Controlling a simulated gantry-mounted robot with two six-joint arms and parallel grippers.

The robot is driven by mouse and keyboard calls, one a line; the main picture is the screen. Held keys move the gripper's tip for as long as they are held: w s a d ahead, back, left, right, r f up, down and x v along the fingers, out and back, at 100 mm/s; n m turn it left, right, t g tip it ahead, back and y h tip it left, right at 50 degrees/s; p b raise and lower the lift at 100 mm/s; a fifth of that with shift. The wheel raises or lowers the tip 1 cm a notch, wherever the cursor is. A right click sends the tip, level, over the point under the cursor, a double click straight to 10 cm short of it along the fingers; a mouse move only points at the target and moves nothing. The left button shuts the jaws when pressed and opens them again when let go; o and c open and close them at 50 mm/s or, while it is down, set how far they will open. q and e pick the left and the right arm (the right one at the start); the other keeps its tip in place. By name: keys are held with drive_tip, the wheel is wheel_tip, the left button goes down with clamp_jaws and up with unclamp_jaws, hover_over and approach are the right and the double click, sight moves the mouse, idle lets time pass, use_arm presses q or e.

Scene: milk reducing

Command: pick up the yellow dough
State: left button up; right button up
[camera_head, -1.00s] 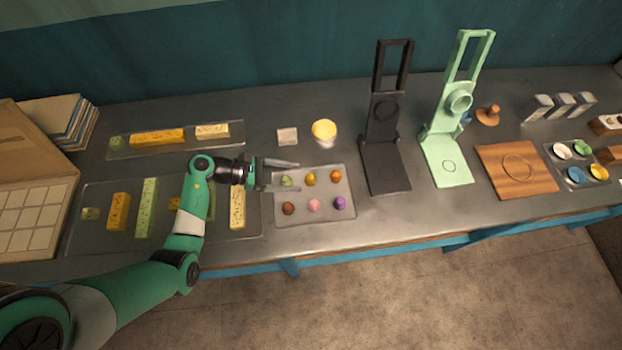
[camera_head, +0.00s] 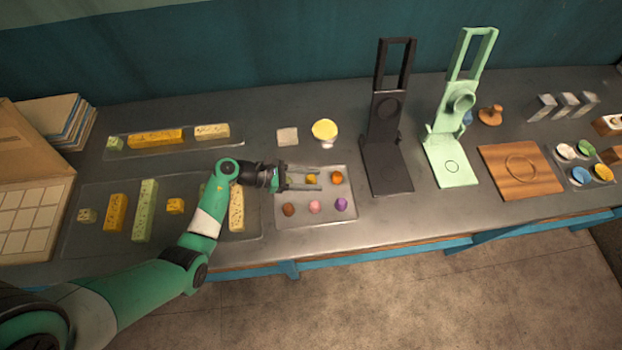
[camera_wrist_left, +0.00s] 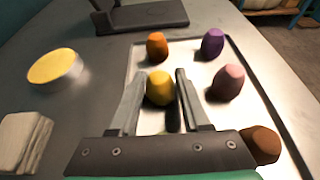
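The yellow dough (camera_head: 311,178) is a small rounded lump in the back row of the light tray (camera_head: 335,217). In the left wrist view the yellow dough (camera_wrist_left: 160,88) shows between the two finger ends, with the fingers spread to either side of it. My left gripper (camera_head: 316,181) is open and reaches in from the left over the tray. I cannot tell whether a finger touches the dough. The green dough at the tray's left is hidden behind the gripper. My right gripper is not in view.
Orange (camera_head: 336,177), brown (camera_head: 289,209), pink (camera_head: 314,206) and purple (camera_head: 341,204) doughs share the tray. A yellow-topped cup (camera_head: 325,130) and a pale block (camera_head: 287,137) stand behind it. A black press (camera_head: 387,160) stands to its right.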

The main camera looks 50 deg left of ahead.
sight(311, 178)
use_arm(q)
clamp_jaws()
drive_tip(key=shift+r, duration=0.15)
drive_tip(key=shift+r, duration=0.25)
wheel_tip(311, 178, up, 3)
drive_tip(key=shift+f+p, duration=0.15)
drive_tip(key=shift+p, duration=0.75)
drive_tip(key=s+d+r+p, duration=0.4)
drive_tip(key=d+r, duration=0.5)
drive_tip(key=d, duration=0.4)
drive_tip(key=shift+d+r+p, duration=0.25)
drive_tip(key=shift+p, duration=0.65)
